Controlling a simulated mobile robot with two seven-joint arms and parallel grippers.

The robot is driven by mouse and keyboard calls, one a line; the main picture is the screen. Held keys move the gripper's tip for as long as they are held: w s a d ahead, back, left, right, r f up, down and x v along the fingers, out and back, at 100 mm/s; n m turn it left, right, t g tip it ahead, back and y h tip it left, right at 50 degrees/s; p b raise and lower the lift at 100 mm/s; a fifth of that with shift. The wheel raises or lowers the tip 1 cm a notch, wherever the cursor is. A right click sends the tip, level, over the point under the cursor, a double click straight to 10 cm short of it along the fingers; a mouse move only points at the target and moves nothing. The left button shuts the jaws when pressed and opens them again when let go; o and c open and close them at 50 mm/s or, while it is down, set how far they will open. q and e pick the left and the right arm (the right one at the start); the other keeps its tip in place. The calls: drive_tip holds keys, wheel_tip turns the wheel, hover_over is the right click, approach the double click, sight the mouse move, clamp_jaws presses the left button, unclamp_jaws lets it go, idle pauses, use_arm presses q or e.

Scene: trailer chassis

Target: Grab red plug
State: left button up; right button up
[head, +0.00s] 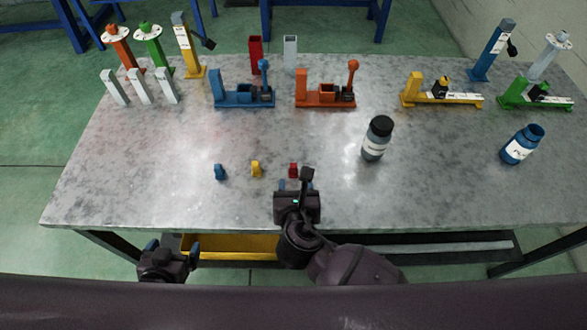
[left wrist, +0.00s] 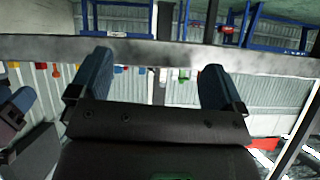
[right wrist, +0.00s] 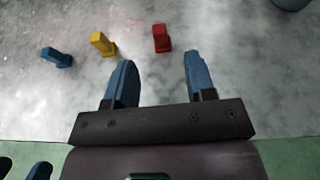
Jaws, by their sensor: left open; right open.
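The red plug (head: 293,170) stands near the front middle of the metal table, right of a yellow plug (head: 256,168) and a blue plug (head: 220,172). In the right wrist view the red plug (right wrist: 161,38) is ahead of the open fingers, roughly between their lines. My right gripper (head: 295,186) is open and empty at the table's front, just short of the red plug; its fingers (right wrist: 158,80) show in the right wrist view. My left gripper (head: 172,247) is open and empty below the table's front edge; its fingers also show in the left wrist view (left wrist: 147,85).
Blue (head: 241,98) and orange (head: 326,98) fixtures stand further back. A yellow tray (head: 230,246) is under the table. The table's left front is clear.

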sight(294, 168)
drive_tip(key=shift+x, duration=1.4)
drive_tip(key=shift+w+a+f+b, duration=0.1)
drive_tip(key=shift+w+f+b, duration=0.7)
drive_tip(key=shift+b, duration=0.35)
drive_tip(key=shift+w+f+b, duration=0.25)
drive_tip(key=shift+w+b, duration=0.3)
drive_tip(key=shift+b, duration=0.2)
drive_tip(key=shift+b+x, duration=0.75)
drive_tip(key=shift+x, duration=0.1)
use_arm(q)
drive_tip(key=f, duration=0.1)
drive_tip(key=w+f, duration=0.1)
drive_tip(key=f, duration=0.1)
drive_tip(key=shift+w+f, duration=0.15)
drive_tip(key=shift+w, duration=0.1)
use_arm(e)
drive_tip(key=shift+r, duration=0.15)
use_arm(q)
drive_tip(key=shift+d, duration=0.1)
use_arm(e)
clamp_jaws()
